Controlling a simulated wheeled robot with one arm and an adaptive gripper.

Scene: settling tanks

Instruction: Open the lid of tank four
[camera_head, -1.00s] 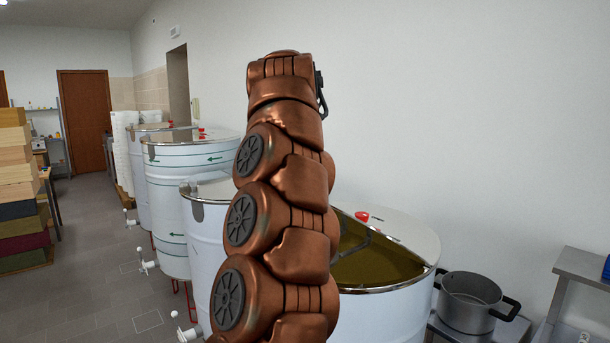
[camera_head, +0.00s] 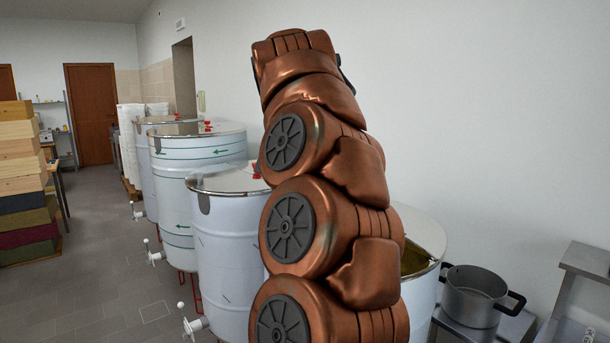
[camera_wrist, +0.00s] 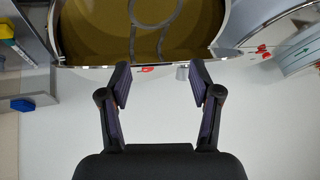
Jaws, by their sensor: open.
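Several white cylindrical tanks stand in a row along the wall; I see no number on any. The nearest tank (camera_head: 421,285), at the right end, is largely hidden behind my arm in the head view. Its top is partly open, and golden-brown shows inside. The wrist view shows this golden-brown interior (camera_wrist: 97,30) within a metal rim. A red knob (camera_wrist: 145,69) lies at the rim, between my fingertips in the picture. My gripper (camera_wrist: 158,75) is open and empty, its fingertips by the rim; contact cannot be told. In the head view the gripper is hidden.
The neighbouring tank (camera_head: 230,235) has a shiny closed top and shows a red knob (camera_head: 257,169). A steel pot (camera_head: 473,297) stands right of the nearest tank, beside a metal table (camera_head: 588,260). Stacked wooden boxes (camera_head: 22,180) stand at left. The floor (camera_head: 110,270) between is clear.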

